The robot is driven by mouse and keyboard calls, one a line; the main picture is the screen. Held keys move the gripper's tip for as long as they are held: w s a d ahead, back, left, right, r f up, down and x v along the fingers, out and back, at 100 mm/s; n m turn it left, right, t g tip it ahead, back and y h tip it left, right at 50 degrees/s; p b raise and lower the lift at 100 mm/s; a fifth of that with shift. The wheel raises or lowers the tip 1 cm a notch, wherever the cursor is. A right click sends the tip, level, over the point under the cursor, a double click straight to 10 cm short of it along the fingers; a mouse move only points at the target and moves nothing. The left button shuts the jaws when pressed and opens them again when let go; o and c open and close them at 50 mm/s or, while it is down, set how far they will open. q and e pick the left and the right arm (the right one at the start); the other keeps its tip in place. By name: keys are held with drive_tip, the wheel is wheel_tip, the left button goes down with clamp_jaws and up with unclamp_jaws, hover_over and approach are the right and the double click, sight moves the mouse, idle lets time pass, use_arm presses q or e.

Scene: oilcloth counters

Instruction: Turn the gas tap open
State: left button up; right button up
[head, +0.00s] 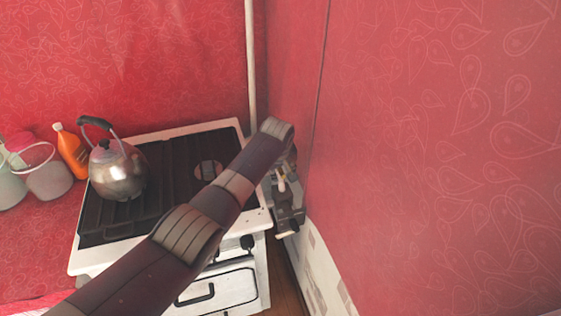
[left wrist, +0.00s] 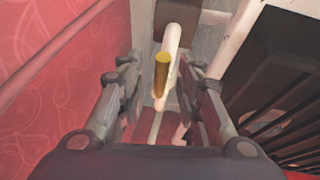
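The gas tap shows in the left wrist view as a brass-yellow handle (left wrist: 162,76) against a white pipe (left wrist: 172,45). My left gripper (left wrist: 158,98) is open, with one finger on each side of the handle and visible gaps between. I cannot tell how far beyond the fingertips the handle lies. In the head view my left gripper (head: 287,212) points down in the gap between stove and right wall, and the tap is mostly hidden by it. My right gripper is not in view.
A stove (head: 100,235) with a dark top stands left of the gripper, close to the red wall (head: 430,150). A metal kettle (head: 118,175) is on it. An orange bottle (head: 71,152) and pale buckets (head: 46,178) stand farther left. My left arm crosses above the stove.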

use_arm(q)
drive_tip(key=v, duration=1.1)
drive_tip(key=shift+r, duration=0.35)
drive_tip(key=shift+s, duration=0.1)
drive_tip(key=shift+s+f, duration=0.1)
